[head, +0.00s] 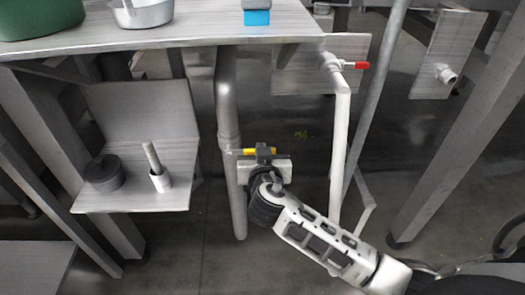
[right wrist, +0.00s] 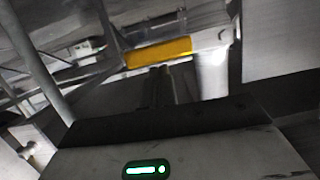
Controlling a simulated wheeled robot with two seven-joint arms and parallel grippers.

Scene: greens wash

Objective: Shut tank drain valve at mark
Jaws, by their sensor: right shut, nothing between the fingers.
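The drain valve's yellow lever (head: 258,151) sits on the grey vertical drain pipe (head: 229,110) under the tank bench. The lever points right, roughly square across the pipe. In the right wrist view, the yellow lever (right wrist: 158,52) lies just beyond my fingertips, with the pipe (right wrist: 212,70) to its right. My right gripper (head: 265,153) is shut and empty at the lever, its fingers overlapping the lever's right part in the head view. I cannot tell whether they touch it. It also shows in the right wrist view (right wrist: 158,75). I cannot make out a mark. My left gripper is out of view.
A red-handled valve (head: 355,65) on a white pipe (head: 339,150) stands to the right. The steel bench top (head: 200,25) overhangs the pipe.

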